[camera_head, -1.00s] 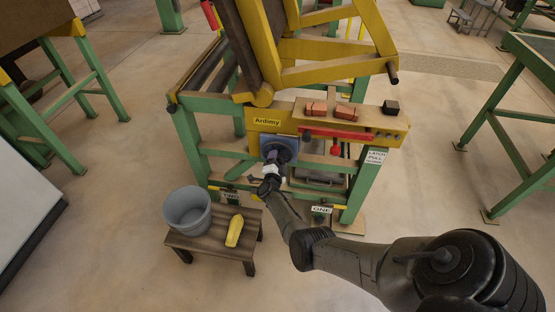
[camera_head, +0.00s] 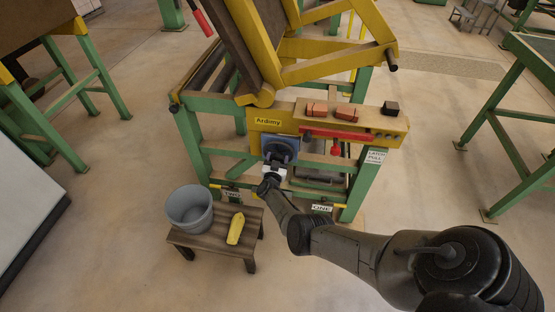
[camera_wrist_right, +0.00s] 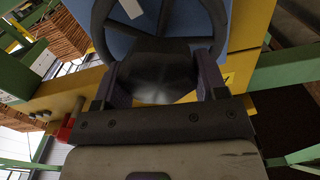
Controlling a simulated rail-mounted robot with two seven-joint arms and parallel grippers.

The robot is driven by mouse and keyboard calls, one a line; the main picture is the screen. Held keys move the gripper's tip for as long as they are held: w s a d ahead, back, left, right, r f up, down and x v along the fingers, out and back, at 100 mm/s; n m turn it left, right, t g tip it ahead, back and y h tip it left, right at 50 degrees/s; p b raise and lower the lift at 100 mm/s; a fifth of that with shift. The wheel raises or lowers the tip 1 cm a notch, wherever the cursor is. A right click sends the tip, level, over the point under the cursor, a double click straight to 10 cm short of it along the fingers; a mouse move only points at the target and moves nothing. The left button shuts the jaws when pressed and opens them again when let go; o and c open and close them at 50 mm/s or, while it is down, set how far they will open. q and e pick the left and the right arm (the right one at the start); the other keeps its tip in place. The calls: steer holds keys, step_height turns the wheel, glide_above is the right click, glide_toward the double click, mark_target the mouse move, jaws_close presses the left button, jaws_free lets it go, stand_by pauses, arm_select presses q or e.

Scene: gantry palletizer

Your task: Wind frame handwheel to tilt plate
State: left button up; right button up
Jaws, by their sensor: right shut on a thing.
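The handwheel (camera_head: 281,146) is dark and round, on a blue plate at the front of the yellow and green frame. My right gripper (camera_head: 275,168) is at the wheel's lower part. In the right wrist view, its two fingers (camera_wrist_right: 160,85) are shut on a dark rounded part of the handwheel (camera_wrist_right: 152,62), with the curved rim beyond. The brown tilt plate (camera_head: 245,45) with its yellow edge stands steeply tilted above the frame, its top cut off by the picture edge. My left gripper is not in view.
A wooden stool (camera_head: 215,243) below left holds a grey bucket (camera_head: 189,210) and a yellow object (camera_head: 236,228). A red bar (camera_head: 338,133) and orange blocks (camera_head: 345,112) are on the frame's yellow beam, right of the wheel.

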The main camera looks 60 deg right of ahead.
steer(key=n, duration=0.2)
steer(key=shift+w+r+n, duration=0.1)
steer(key=shift+n, duration=0.5)
steer(key=shift+o, duration=0.2)
steer(key=shift+n, duration=0.3)
stand_by(0.4)
stand_by(0.5)
steer(key=o, duration=0.9)
steer(key=shift+a, duration=0.15)
